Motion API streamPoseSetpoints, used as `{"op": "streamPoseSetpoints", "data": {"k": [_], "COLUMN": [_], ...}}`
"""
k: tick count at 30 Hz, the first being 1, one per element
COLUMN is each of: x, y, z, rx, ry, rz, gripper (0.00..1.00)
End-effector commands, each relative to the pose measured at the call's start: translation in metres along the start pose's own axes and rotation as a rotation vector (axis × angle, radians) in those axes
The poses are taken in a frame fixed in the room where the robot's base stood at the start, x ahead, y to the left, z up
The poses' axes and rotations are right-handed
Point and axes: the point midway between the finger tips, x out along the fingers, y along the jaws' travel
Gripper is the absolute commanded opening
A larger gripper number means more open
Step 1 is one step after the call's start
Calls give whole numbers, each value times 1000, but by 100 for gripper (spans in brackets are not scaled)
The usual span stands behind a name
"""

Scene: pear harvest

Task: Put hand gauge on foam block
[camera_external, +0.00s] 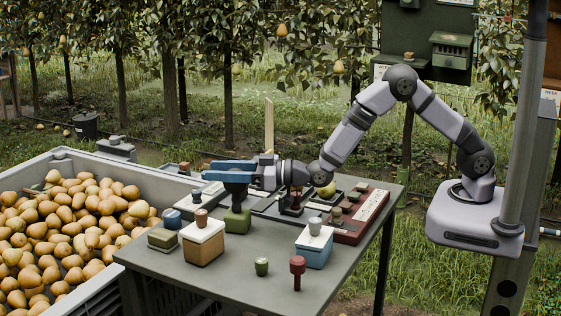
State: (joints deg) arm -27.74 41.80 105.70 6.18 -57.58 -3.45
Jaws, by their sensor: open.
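My gripper (222,171), with blue fingers, is level and points left above the table's left half. It is open, and I see nothing held in it. A green block with a narrow neck (237,221) stands directly below the fingers; I cannot tell whether they touch it. I cannot tell for certain which thing is the hand gauge or the foam block. Candidates are a tan block with a white top (203,245) and reddish knob, a blue block with a white top (315,252) and grey knob, and a low olive block (163,239).
A red knobbed piece (297,270) and a small green piece (261,266) stand near the table's front. A red case (362,220) and dark trays lie at the back right. A crate (103,277) of pears adjoins the left. The front-centre tabletop is mostly clear.

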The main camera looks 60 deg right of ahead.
Motion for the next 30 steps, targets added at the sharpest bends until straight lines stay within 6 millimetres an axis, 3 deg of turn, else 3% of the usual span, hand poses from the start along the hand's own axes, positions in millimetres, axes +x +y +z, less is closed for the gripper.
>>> {"op": "streamPoseSetpoints", "data": {"k": [5,18,30], "x": [-10,-62,-75], "y": [0,0,0], "z": [-1,-1,-2], "rx": [0,0,0], "ry": [-1,0,1], "rz": [0,0,0], "gripper": [42,42,42]}}
